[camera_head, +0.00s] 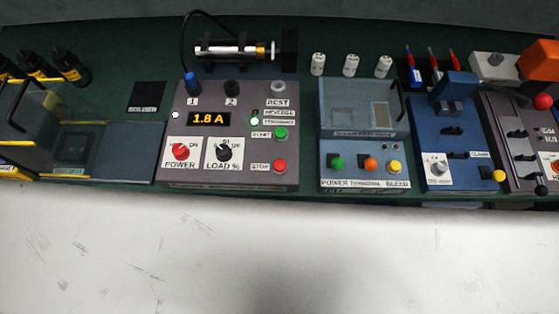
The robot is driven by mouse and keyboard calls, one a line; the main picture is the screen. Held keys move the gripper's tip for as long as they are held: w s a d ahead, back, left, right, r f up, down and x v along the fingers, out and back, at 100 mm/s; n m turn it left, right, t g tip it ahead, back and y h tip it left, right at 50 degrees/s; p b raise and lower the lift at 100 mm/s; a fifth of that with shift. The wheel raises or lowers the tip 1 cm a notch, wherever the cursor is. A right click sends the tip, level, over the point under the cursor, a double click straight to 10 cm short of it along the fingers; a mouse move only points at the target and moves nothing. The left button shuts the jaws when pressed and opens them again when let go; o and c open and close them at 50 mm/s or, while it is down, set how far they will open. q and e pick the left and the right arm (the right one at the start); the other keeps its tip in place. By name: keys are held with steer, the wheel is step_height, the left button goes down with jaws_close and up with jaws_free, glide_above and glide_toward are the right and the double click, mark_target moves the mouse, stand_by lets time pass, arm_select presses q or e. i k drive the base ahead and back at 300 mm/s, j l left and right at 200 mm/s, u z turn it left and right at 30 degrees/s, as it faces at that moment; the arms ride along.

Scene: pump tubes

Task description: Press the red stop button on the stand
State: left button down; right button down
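The red stop button (279,166) is at the lower right of a grey control box (228,178), next to a STOP label. The green start button (281,133) is above it on the same box. The display (208,119) reads 1.8 A, and a green light (254,121) is lit beside the labels near it. A red power knob (180,151) and a black load knob (224,149) are at the lower left of the box. Neither of my grippers shows in the head view, and nothing covers the stop button.
A cylindrical motor (222,51) with a black cable lies behind the box. A blue-grey unit with coloured buttons (365,178) stands to the right, and a low tray-like fixture (120,148) to the left. The white surface (250,250) in front is bare.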

mark_target(280, 166)
steer(key=l+u, duration=0.15)
steer(key=l, duration=0.35)
steer(key=l+u, duration=0.2)
steer(key=l, duration=0.3)
steer(key=k+l+u, duration=0.15)
steer(key=l, duration=0.3)
steer(key=l+u, duration=0.15)
steer(key=l, duration=0.35)
steer(key=k+l+u, duration=0.15)
steer(key=l, duration=0.3)
